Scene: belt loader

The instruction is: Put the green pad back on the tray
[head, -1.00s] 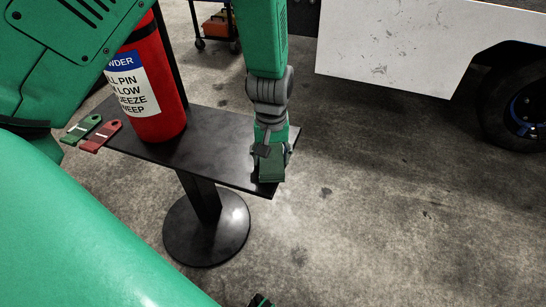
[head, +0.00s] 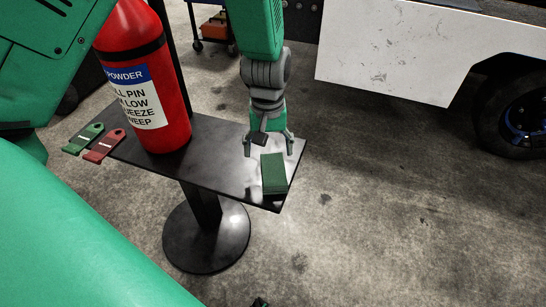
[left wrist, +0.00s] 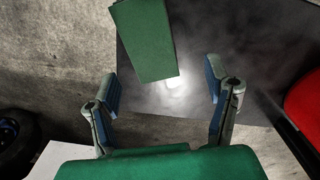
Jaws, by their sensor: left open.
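The green pad (head: 273,174) lies on the black tray (head: 215,150), near its right front corner. In the left wrist view the pad (left wrist: 146,42) is at the top, along an edge of the tray (left wrist: 245,50); I cannot tell whether it overhangs. My left gripper (head: 268,152) is open, with its fingers spread just behind the pad in the head view. In the left wrist view the open fingers (left wrist: 163,88) are empty, and the pad is beyond their tips. My right gripper is not in view.
A red fire extinguisher (head: 155,90) stands at the tray's left part. A green tag (head: 84,139) and a red tag (head: 105,146) stick out at the left edge. A white vehicle panel (head: 395,50) is at the back right. The floor to the right is clear.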

